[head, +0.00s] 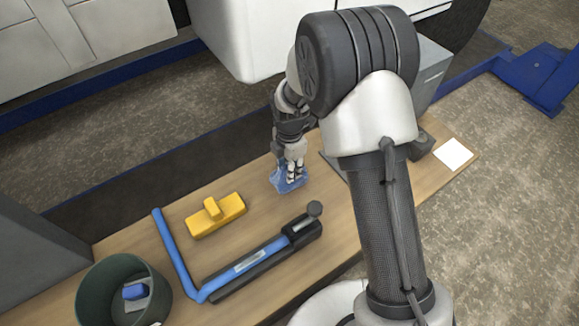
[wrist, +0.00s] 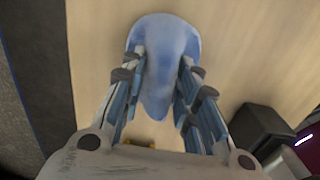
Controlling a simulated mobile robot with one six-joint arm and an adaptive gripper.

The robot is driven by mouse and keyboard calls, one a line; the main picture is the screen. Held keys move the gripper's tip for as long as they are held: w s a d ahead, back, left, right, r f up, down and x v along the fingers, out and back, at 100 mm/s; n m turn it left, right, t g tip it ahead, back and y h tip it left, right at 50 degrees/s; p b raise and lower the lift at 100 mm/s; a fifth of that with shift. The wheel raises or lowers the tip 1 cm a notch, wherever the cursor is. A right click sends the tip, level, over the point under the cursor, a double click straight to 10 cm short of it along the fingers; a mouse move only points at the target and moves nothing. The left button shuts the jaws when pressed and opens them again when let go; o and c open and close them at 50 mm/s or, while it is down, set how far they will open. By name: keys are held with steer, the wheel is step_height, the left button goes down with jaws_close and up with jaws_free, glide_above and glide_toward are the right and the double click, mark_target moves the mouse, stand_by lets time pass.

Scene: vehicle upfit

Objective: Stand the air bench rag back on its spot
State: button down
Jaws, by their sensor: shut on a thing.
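The rag (head: 288,178) is a crumpled blue cloth at the wooden bench's far edge in the head view. In the wrist view the rag (wrist: 165,50) stretches between my fingers and past their tips. My gripper (head: 293,160) points down, shut on the rag. In the wrist view both fingers of my gripper (wrist: 160,75) lie along its sides. I cannot tell whether the rag touches the bench top. No marked spot for it is clear in view.
On the bench (head: 130,235) are a yellow block-shaped tool (head: 218,217), a blue and black torque-wrench-like tool (head: 262,262), a green bin (head: 95,290) with a blue item inside, and a white sheet (head: 454,154). A white vehicle body (head: 245,40) stands behind. Bare wood lies left of the rag.

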steer(key=c, duration=1.2)
jaws_free()
steer(key=shift+o, duration=0.2)
steer(key=shift+r+p, duration=2.75)
steer(key=shift+r, duration=1.3)
